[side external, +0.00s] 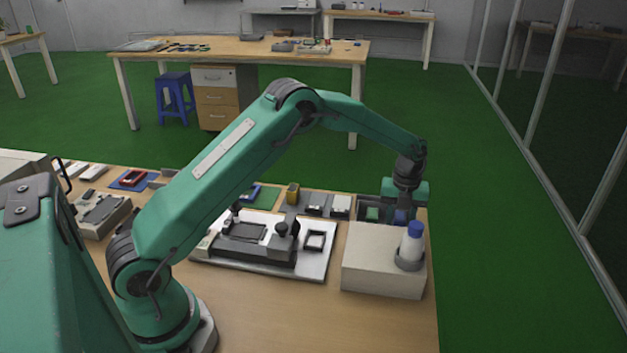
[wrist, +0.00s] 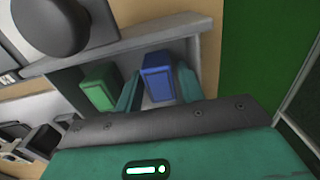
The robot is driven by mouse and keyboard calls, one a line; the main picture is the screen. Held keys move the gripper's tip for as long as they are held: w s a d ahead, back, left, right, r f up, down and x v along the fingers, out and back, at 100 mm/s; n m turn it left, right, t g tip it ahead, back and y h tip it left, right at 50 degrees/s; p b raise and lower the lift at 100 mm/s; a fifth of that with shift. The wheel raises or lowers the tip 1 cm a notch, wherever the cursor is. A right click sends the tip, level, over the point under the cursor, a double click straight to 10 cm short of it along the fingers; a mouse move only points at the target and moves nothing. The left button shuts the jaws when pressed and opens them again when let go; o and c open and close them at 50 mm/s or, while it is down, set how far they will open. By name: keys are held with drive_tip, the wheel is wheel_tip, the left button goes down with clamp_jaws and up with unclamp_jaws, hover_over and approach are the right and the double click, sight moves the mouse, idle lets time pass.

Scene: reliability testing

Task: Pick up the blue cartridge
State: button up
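The blue cartridge (wrist: 158,84) stands upright in a grey holder (wrist: 196,45) in the wrist view, beside a green cartridge (wrist: 98,90) on its left. My gripper (wrist: 158,84) points at the blue cartridge, with one finger on its left and one on its right. The fingers look spread, with the cartridge between them; contact is hard to tell. In the side view my gripper (side external: 402,205) is low over the far right of the bench. There the blue cartridge (side external: 401,216) shows just under it, partly hidden by the light box in front, and the green cartridge (side external: 372,214) is to its left.
A fixture on a white plate (side external: 255,250) is to the left. The bench's right edge is close to my gripper.

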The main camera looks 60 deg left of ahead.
sight(400, 215)
idle(0.4)
drive_tip(key=c, duration=0.8)
drive_tip(key=shift+o, duration=0.2)
drive_tip(key=shift+r, duration=0.1)
drive_tip(key=shift+r, duration=4.95)
